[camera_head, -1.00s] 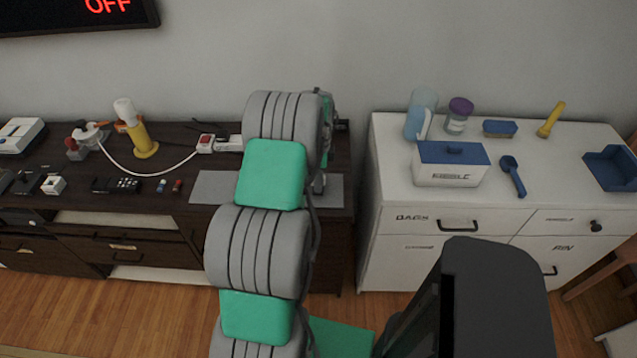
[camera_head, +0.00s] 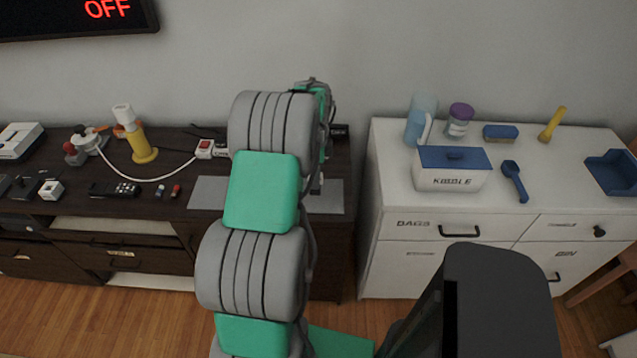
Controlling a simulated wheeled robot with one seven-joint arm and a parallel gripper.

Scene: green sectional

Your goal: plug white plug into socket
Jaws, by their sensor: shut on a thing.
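A white power strip (camera_head: 205,149) with a red switch lies at the back of the dark sideboard (camera_head: 140,225). Its right part runs behind my arm, so most of its sockets are hidden. A white cord (camera_head: 150,178) runs from its left end in a loop to the left. My arm stands in front of the sideboard and covers most of my gripper. Only a grey sliver of my gripper (camera_head: 317,182) shows at the arm's right edge, above a grey mat (camera_head: 208,193). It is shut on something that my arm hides. I cannot make out the white plug.
A yellow lamp-like stand (camera_head: 140,143), a joystick (camera_head: 75,152), a black remote (camera_head: 113,190) and a small white cube (camera_head: 51,190) are on the sideboard. On the right, a white cabinet (camera_head: 400,222) holds a kibble box (camera_head: 450,176) and a blue scoop (camera_head: 514,178). A gap separates the two.

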